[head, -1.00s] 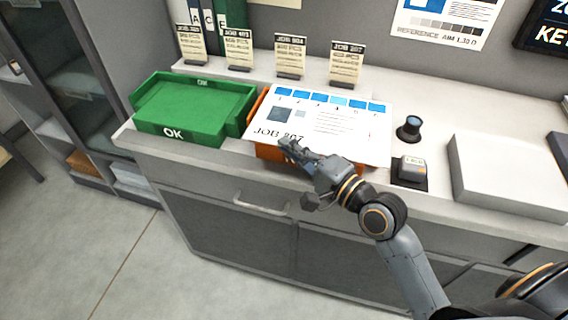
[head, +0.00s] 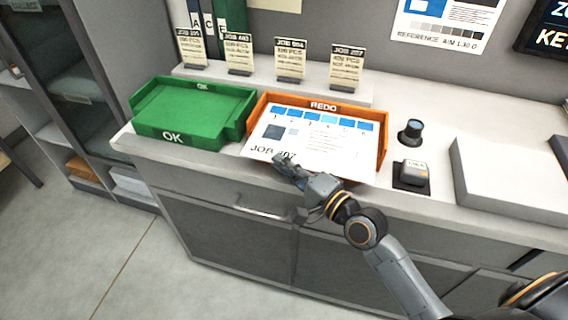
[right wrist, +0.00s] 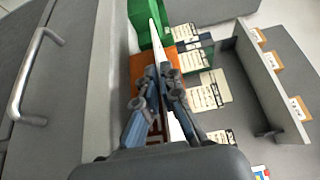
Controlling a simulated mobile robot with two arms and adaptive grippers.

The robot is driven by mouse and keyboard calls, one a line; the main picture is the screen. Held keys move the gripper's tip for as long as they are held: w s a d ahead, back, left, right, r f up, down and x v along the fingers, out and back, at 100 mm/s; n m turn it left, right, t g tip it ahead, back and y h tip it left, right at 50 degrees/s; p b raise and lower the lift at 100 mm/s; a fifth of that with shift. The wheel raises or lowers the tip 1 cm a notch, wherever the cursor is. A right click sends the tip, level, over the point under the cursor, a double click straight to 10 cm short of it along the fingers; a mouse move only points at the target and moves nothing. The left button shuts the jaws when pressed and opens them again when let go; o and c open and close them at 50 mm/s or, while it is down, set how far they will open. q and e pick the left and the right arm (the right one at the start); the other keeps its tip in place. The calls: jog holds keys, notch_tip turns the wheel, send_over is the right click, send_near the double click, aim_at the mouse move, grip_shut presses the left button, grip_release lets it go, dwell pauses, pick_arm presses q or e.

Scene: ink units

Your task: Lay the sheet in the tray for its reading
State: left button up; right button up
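The white printed sheet (head: 322,149), with a row of blue patches and "JOB 207" on it, lies over the orange REDO tray (head: 381,152). Its far part is between the tray's walls. Its near edge covers the tray's front wall. My right gripper (head: 283,163) is at that near edge. In the right wrist view the sheet (right wrist: 156,38) shows nearly edge-on between the fingers of the gripper (right wrist: 164,72), which are closed on it. Whether the sheet touches the tray floor is hidden. My left gripper is not in view.
A green OK tray (head: 190,108) stands directly left of the orange one. Several job cards (head: 290,60) stand on the ledge behind. A black knob-like device (head: 410,131), a small boxed button (head: 412,172) and a pale slab (head: 510,178) are to the right.

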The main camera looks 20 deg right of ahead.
jog(key=o, duration=0.3)
jog(key=shift+r, duration=0.15)
jog(key=shift+b+v, duration=1.35)
jog(key=shift+v, duration=4.7)
